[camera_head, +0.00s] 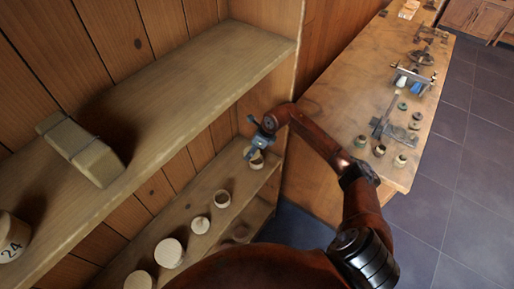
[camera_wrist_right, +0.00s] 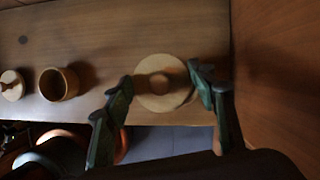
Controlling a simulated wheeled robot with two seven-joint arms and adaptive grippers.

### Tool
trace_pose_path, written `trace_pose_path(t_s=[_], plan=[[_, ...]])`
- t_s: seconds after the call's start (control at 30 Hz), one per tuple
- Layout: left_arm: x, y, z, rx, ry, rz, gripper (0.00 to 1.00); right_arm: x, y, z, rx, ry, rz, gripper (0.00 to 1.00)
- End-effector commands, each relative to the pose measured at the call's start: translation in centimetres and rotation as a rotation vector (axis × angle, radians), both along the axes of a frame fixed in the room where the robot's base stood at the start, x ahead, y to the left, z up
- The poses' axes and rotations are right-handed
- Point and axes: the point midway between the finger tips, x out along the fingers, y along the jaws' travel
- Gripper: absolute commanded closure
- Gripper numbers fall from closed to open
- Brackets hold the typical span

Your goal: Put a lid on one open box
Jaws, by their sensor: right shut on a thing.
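My right gripper (camera_head: 262,140) is over the lower shelf near its far end. In the right wrist view its green fingers (camera_wrist_right: 156,88) are shut on a round pale wooden lid (camera_wrist_right: 178,99) with a round darker centre. A small pale round wooden thing (camera_head: 256,162) shows under the gripper in the head view; I cannot tell whether a box is beneath the lid. An open round box (camera_head: 222,199) stands nearer on the shelf and also shows in the wrist view (camera_wrist_right: 58,84). Beside it is a round piece with a pale top (camera_head: 200,225), knobbed in the wrist view (camera_wrist_right: 12,85). My left gripper is not in view.
Larger round wooden pieces (camera_head: 169,253) stand nearer on the lower shelf (camera_head: 185,212). The upper shelf (camera_head: 190,80) holds a pale block (camera_head: 82,150) and a round box marked 24 (camera_head: 12,238). A workbench (camera_head: 340,95) with tools and small spools is at right.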

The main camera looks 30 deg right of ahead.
Motion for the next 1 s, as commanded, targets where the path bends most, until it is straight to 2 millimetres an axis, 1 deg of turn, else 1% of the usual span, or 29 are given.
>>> trace_pose_path(t_s=[0.03, 0.1, 0.23, 0.4, 0.5, 1.0], plan=[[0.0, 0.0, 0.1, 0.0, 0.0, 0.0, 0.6, 0.0, -1.0, -0.1, 0.0, 0.0, -0.042, 0.64], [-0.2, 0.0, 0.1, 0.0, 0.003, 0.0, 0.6, 0.0, -1.9, -0.3, 0.0, 0.001, -0.083, 0.64], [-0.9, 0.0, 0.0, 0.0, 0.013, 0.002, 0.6, 0.0, -2.7, -0.4, 0.0, 0.0, -0.121, 0.64], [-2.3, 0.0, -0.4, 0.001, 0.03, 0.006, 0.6, 0.0, -2.8, -0.9, 0.001, 0.0, -0.125, 0.64], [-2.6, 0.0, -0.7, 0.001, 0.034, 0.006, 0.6, 0.0, -2.7, -1.3, 0.001, 0.001, -0.124, 0.64], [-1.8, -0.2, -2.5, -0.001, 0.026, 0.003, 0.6, 0.0, -2.6, -4.9, 0.002, 0.002, -0.122, 0.64]])
